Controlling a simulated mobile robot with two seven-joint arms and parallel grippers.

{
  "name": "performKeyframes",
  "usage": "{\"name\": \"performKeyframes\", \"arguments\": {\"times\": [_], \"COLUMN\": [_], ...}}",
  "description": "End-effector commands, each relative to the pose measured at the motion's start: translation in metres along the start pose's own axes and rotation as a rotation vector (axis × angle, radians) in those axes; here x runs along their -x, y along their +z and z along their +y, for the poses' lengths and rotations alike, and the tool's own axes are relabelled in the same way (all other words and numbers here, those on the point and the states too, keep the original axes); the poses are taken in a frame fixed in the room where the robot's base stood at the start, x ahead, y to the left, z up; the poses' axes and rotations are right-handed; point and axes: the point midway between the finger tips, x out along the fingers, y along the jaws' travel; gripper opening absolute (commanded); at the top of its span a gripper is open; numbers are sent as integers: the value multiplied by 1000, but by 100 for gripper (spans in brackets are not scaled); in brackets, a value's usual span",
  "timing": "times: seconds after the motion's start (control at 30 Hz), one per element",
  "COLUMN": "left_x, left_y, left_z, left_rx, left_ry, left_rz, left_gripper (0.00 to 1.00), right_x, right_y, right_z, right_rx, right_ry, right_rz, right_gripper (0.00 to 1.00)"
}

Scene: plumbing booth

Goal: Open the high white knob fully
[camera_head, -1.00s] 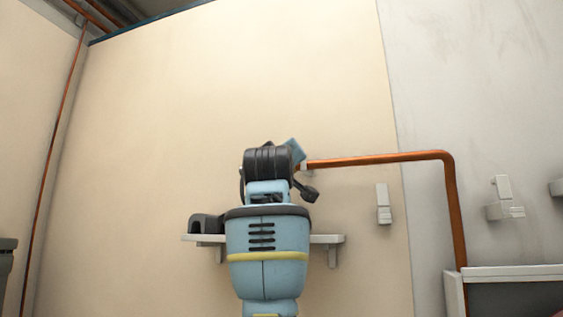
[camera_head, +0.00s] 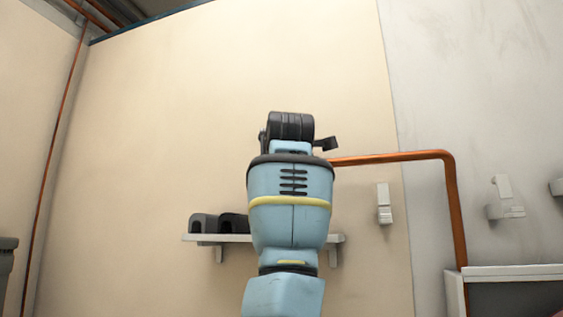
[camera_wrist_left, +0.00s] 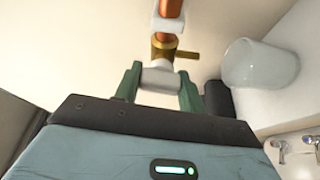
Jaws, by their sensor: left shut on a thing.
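In the left wrist view, a white knob (camera_wrist_left: 161,78) sits on a brass valve (camera_wrist_left: 164,46) at the end of a copper pipe. My left gripper (camera_wrist_left: 160,84) has its green fingers on either side of the knob, shut on it. A small brass stub points right from the valve. In the head view, my left arm rises in the middle of the picture and hides the knob, the valve and its own fingers. My right gripper is not in view.
A copper pipe (camera_head: 395,157) runs right from behind my arm, then bends down. A shelf (camera_head: 334,240) with dark objects (camera_head: 217,223) is behind the arm. White wall fittings (camera_head: 384,205) are to the right. The left wrist view shows a whitish rounded container (camera_wrist_left: 258,65) at right.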

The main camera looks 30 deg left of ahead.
Motion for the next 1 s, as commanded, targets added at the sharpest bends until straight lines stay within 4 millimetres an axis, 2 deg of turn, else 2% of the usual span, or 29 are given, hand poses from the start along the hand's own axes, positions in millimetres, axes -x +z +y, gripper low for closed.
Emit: {"name": "performKeyframes", "arguments": {"times": [0.3, 0.83, 0.87, 1.0], "left_x": [0, 0, 0, 0], "left_y": [0, 0, 0, 0], "left_z": [0, 0, 0, 0], "left_rx": [110, 133, 133, 132], "left_ry": [-46, -55, -55, -54], "left_rz": [-1, -1, -1, -1], "left_gripper": [17, 17, 41, 60], "right_x": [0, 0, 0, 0], "right_y": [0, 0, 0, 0], "right_z": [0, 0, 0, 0], "right_rx": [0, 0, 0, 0], "right_ry": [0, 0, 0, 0], "right_rz": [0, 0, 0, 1], "right_gripper": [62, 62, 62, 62]}}
